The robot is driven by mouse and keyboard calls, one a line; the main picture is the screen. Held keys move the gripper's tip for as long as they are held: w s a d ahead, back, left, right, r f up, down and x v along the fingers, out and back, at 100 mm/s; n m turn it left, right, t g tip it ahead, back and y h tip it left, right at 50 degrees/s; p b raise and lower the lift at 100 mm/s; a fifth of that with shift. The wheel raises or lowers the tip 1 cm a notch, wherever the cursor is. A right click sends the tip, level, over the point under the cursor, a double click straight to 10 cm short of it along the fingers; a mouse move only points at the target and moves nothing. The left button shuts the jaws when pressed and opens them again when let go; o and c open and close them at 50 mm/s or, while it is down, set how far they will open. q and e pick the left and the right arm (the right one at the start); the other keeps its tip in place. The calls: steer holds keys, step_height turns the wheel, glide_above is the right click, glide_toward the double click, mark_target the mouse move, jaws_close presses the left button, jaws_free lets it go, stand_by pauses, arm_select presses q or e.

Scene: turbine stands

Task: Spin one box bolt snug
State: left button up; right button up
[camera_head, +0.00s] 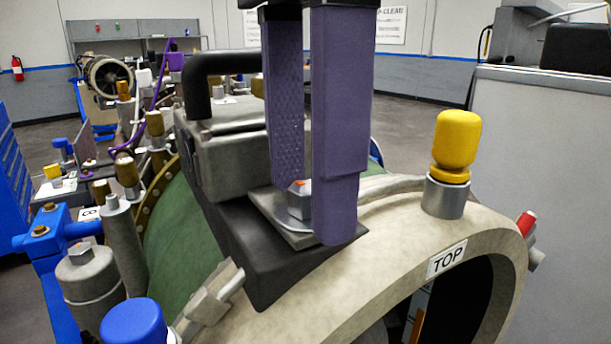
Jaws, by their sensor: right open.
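The grey metal box (240,165) with a black handle sits on the turbine's curved top. A box bolt (298,197) with a grey hex head and an orange mark stands on its flange plate (270,207). My right gripper (311,212) comes down from the top of the view with two purple fingers, open. One finger is just behind the bolt and the other is in front of it, to its right. The near finger hides part of the bolt. I cannot tell whether either finger touches it. My left gripper is not in view.
A yellow cap (456,140) stands on the pale casing (400,235) right of the fingers, near the "TOP" label. A blue cap (133,322) and grey cylinders crowd the lower left. A grey cabinet (545,170) stands at right. Another turbine stand (105,78) is far behind.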

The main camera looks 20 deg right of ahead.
mark_target(307, 185)
steer(key=shift+w+r+p, duration=0.1)
steer(key=shift+r+p, duration=2)
steer(key=shift+r, duration=0.4)
steer(key=shift+f, duration=0.1)
